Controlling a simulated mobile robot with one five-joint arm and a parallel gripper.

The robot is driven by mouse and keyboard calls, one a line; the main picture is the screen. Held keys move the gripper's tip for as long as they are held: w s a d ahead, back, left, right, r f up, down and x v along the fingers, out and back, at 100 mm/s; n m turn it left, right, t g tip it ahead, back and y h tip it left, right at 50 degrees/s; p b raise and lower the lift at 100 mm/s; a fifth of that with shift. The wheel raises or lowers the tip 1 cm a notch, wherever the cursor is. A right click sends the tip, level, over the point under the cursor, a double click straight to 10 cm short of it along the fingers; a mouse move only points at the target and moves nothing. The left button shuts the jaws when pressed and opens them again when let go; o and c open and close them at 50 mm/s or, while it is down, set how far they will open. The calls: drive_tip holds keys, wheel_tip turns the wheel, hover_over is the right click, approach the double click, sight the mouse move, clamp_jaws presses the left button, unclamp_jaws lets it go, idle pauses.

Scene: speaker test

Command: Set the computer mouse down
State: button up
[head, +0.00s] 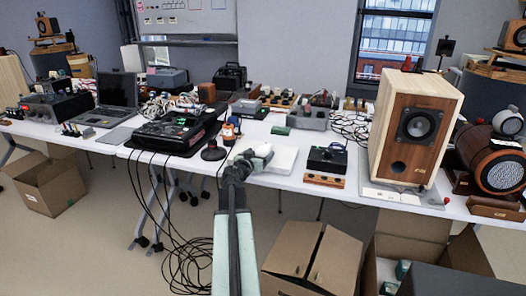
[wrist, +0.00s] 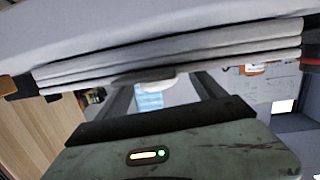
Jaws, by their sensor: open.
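A small white rounded thing, which looks like the computer mouse (head: 264,150), shows at the end of my gripper (head: 250,158) in the head view, over the near edge of the white table (head: 180,157). In the wrist view, the two dark fingers of my gripper (wrist: 165,90) stand apart, and part of a white rounded thing, likely the mouse (wrist: 156,83), shows between them. Its upper side is cut off by a pale layered shape close to the camera. I cannot tell whether the mouse touches a finger or the table.
A white flat thing (head: 281,159) lies just right of my gripper. A black box with a knob (head: 327,158) and a large wooden speaker (head: 415,128) stand further right. A black device with a display (head: 175,131) stands left.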

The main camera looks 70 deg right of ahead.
drive_tip(key=a, duration=0.2)
drive_tip(key=a+r, duration=0.1)
drive_tip(key=a, duration=0.2)
drive_tip(key=a+p, duration=0.1)
drive_tip(key=a, duration=0.2)
drive_tip(key=shift+a+r, duration=0.1)
drive_tip(key=shift+r, duration=0.15)
drive_tip(key=w+a+f+n+t+y, duration=0.1)
drive_tip(key=w+a+f+n+y, duration=0.3)
drive_tip(key=w+a, duration=0.55)
drive_tip(key=w+a+f+n+y, duration=0.1)
drive_tip(key=w+a+f+y, duration=0.1)
drive_tip(key=w+a+f, duration=0.75)
drive_tip(key=w+a+f+n+t+y, duration=0.1)
drive_tip(key=w+a+n+y, duration=0.15)
drive_tip(key=w+a, duration=0.7)
drive_tip(key=s+a+f+n+y, duration=0.1)
drive_tip(key=a+f+n+y, duration=0.1)
drive_tip(key=a, duration=1.1)
drive_tip(key=s+a+f+n+g+y, duration=0.1)
drive_tip(key=a+n, duration=0.4)
drive_tip(key=a, duration=0.9)
drive_tip(key=s+a+f+n+y, duration=0.1)
drive_tip(key=a+f+n+y, duration=0.1)
drive_tip(key=a, duration=1.1)
drive_tip(key=n+y, duration=0.1)
drive_tip(key=y, duration=0.1)
drive_tip(key=shift+s+a+f+g+y, duration=0.2)
drive_tip(key=shift+a+f+g+y, duration=0.05)
drive_tip(key=shift+f+g+y, duration=0.15)
